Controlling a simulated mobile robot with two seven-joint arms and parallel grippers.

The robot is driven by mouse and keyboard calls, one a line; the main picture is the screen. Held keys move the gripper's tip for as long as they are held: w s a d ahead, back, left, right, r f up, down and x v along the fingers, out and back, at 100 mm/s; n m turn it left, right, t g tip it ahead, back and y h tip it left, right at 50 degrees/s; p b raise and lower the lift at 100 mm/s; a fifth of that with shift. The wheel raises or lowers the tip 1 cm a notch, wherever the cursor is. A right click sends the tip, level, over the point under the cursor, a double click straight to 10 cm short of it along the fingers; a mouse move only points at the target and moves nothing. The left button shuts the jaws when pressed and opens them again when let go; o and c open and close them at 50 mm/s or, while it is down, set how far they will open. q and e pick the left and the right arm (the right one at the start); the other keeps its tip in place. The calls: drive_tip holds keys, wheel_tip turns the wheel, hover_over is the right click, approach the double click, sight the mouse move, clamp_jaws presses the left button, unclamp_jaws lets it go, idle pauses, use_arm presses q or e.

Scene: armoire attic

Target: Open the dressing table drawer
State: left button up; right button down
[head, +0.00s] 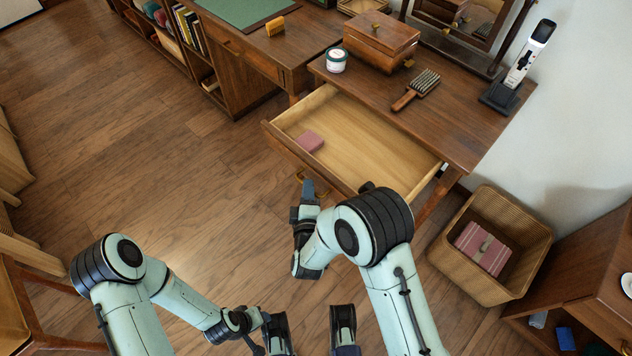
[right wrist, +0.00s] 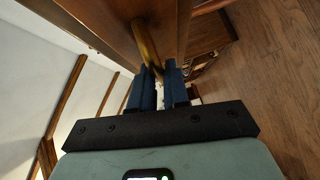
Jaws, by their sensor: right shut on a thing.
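The dressing table (head: 455,125) has its drawer (head: 385,140) pulled well out, so its pale wooden inside shows. A small pink item (head: 311,141) lies in the drawer near its front left. My right gripper (head: 309,188) is at the drawer front, shut on the brass handle (head: 299,178). In the right wrist view the blue fingers (right wrist: 160,82) close around the brass handle (right wrist: 150,45) beside the wooden drawer front (right wrist: 125,25). My left gripper (head: 311,328) is open and empty at the bottom of the head view, away from the drawer.
A wooden box (head: 381,42), a white jar (head: 336,60), a brush (head: 415,91) and a standing device (head: 518,68) are on the tabletop. A wicker basket (head: 535,240) stands right of the table. A desk (head: 250,62) stands to the left. The floor (head: 170,160) left of my arms is clear.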

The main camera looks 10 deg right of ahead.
drive_tip(key=shift+s+a, duration=0.1)
drive_tip(key=shift+a, duration=0.05)
drive_tip(key=c, duration=1.2)
unclamp_jaws()
drive_tip(key=shift+s, duration=0.1)
use_arm(q)
drive_tip(key=s+r+p, duration=0.1)
drive_tip(key=s+d+r+g, duration=0.1)
drive_tip(key=shift+s+d+h+p, duration=0.15)
drive_tip(key=shift+s+h+p, duration=0.15)
drive_tip(key=shift+s+p, duration=0.1)
use_arm(e)
drive_tip(key=s, duration=0.4)
drive_tip(key=s+a+r, duration=0.1)
drive_tip(key=s, duration=0.3)
drive_tip(key=s+r, duration=0.1)
drive_tip(key=s, duration=0.4)
drive_tip(key=shift+a, duration=0.25)
